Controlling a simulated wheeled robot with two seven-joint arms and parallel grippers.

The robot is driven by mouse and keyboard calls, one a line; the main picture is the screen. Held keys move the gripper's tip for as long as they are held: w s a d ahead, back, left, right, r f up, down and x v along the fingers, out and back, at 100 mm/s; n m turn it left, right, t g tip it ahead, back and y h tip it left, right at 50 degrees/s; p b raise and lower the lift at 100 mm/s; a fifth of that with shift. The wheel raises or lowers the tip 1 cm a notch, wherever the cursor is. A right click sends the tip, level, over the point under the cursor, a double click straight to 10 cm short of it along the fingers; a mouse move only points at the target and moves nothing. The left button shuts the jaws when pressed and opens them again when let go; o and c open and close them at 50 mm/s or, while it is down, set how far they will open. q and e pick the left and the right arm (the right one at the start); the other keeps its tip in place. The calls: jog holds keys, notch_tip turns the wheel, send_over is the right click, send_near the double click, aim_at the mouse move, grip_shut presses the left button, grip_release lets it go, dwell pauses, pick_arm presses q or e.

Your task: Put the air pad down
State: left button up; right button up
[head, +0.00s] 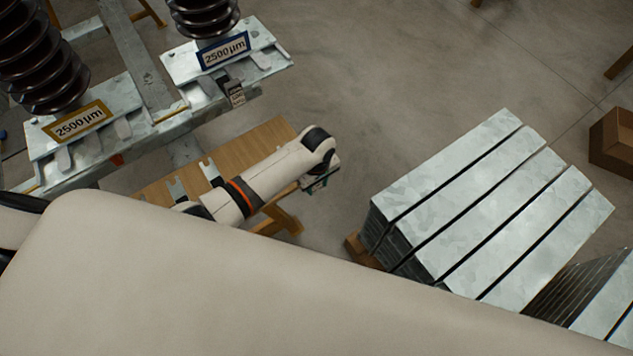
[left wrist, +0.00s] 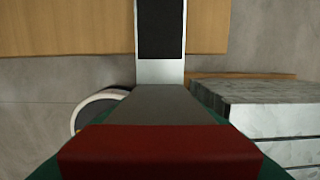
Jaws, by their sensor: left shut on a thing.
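My left arm crosses the lower middle of the head view, and its wrist bends down over the floor beside a wooden bench. My left gripper (head: 318,178) is mostly hidden below the wrist. It is shut on the air pad, of which a small dark edge (head: 324,182) seems to show. In the left wrist view, a green edge, likely the air pad (left wrist: 272,168), shows on both sides of a grey and red block close to the camera. A metal bar with a black face stands beyond it. My right gripper is not in view.
The wooden bench (head: 262,140) carries forked metal plates (head: 210,171). Steel beams with dark ribbed insulators (head: 202,15) and labels reading 2500 µm stand at upper left. Floor (head: 400,80) is clear at upper middle.

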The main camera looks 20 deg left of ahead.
pick_arm(q)
jog(key=shift+f, duration=0.15)
jog(key=o, duration=1)
notch_tip(320, 180, up, 12)
jog(key=shift+r, duration=0.15)
dwell(0.3)
